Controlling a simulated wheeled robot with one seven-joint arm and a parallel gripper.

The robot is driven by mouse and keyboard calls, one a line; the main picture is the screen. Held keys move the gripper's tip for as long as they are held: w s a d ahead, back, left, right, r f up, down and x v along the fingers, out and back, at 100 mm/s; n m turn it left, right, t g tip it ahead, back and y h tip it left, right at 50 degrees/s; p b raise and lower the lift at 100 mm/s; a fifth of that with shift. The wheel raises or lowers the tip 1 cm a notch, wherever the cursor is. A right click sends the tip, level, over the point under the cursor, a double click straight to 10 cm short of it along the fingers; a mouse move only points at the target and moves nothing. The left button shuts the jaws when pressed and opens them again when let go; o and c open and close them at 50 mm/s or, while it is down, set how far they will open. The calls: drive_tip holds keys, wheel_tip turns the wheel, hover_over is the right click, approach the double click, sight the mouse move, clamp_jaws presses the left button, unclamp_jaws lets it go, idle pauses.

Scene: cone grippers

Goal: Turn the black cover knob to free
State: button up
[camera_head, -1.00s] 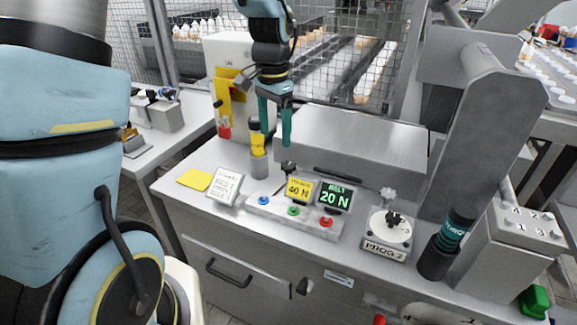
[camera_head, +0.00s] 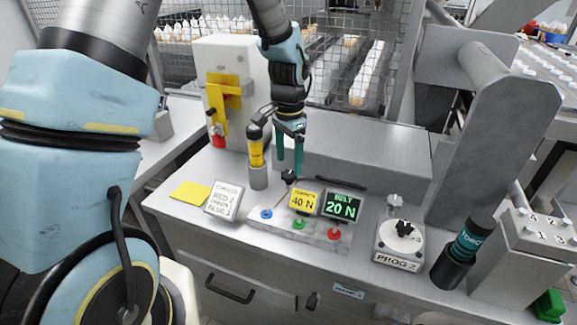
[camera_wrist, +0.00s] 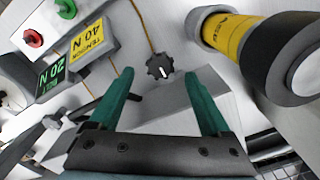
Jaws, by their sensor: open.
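The black cover knob (camera_head: 289,177) sits at the front of the low metal cover (camera_head: 350,160), behind the button panel. In the wrist view the knob (camera_wrist: 160,66) is a small scalloped disc with a white pointer line, ahead of the fingertips and roughly centred between them. My gripper (camera_head: 289,168) has two green fingers pointing down close above the knob. In the wrist view my gripper (camera_wrist: 164,76) is open, with nothing between its fingers. I cannot tell contact with the knob.
A yellow-and-grey cylinder (camera_head: 257,160) stands close left of the gripper. The button panel (camera_head: 300,229) with yellow and green displays lies in front. A PROG 2 dial (camera_head: 400,240) and a black torque tool (camera_head: 464,250) stand to the right. A yellow note (camera_head: 190,192) lies left.

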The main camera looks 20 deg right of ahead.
sight(289, 174)
drive_tip(key=shift+f, duration=1.75)
clamp_jaws()
